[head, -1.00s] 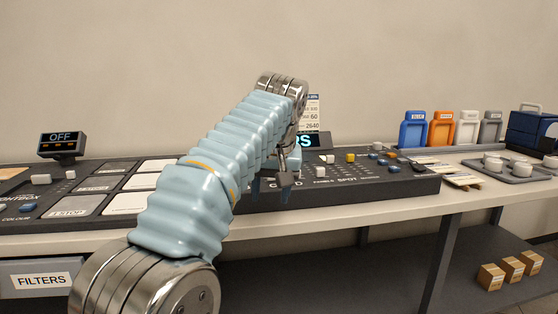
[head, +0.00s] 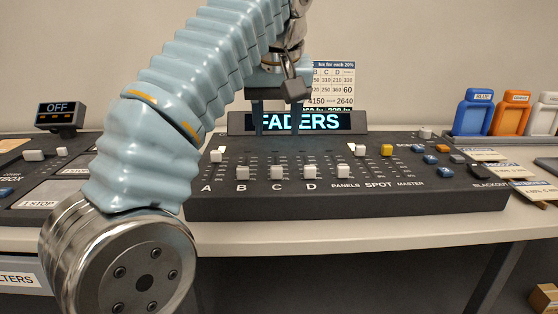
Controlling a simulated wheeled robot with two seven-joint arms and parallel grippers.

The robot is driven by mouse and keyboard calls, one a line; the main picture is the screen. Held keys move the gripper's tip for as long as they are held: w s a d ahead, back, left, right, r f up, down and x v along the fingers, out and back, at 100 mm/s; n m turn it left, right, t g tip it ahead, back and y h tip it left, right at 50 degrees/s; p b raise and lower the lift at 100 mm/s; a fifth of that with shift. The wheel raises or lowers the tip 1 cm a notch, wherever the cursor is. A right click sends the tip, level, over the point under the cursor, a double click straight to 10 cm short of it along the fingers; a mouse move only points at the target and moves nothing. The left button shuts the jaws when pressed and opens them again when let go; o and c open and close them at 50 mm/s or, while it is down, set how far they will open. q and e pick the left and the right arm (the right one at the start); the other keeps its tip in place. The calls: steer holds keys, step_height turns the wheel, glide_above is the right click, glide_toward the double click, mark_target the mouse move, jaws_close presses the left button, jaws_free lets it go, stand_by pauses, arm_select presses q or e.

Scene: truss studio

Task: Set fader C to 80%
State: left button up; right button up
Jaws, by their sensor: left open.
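The fader desk (head: 420,195) is a dark sloped panel with white fader caps and printed letters. The cap of fader C (head: 277,172) sits low in its slot, just above the letter C. The caps of fader B (head: 242,172) and fader D (head: 310,171) stand beside it at about the same height; the cap of fader A (head: 216,156) is higher up. My left gripper (head: 277,130) hangs open and empty above the rear of the desk, fingers pointing down in front of the FADERS display, apart from the C cap. My right gripper is out of view.
The lit FADERS display (head: 345,122) stands behind the desk, with a printed chart (head: 340,85) above it. The panels cap (head: 343,171), a yellow cap (head: 386,150) and blue buttons (head: 430,160) lie right. Coloured holders (head: 473,112) stand far right.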

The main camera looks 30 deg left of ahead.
mark_target(276, 167)
arm_select(q)
steer(key=b+x, duration=0.1)
steer(key=x, duration=0.9)
steer(key=shift+w+a+f+b, duration=0.1)
steer(key=shift+w+f+b, duration=0.05)
steer(key=shift+f+b, duration=0.25)
jaws_close()
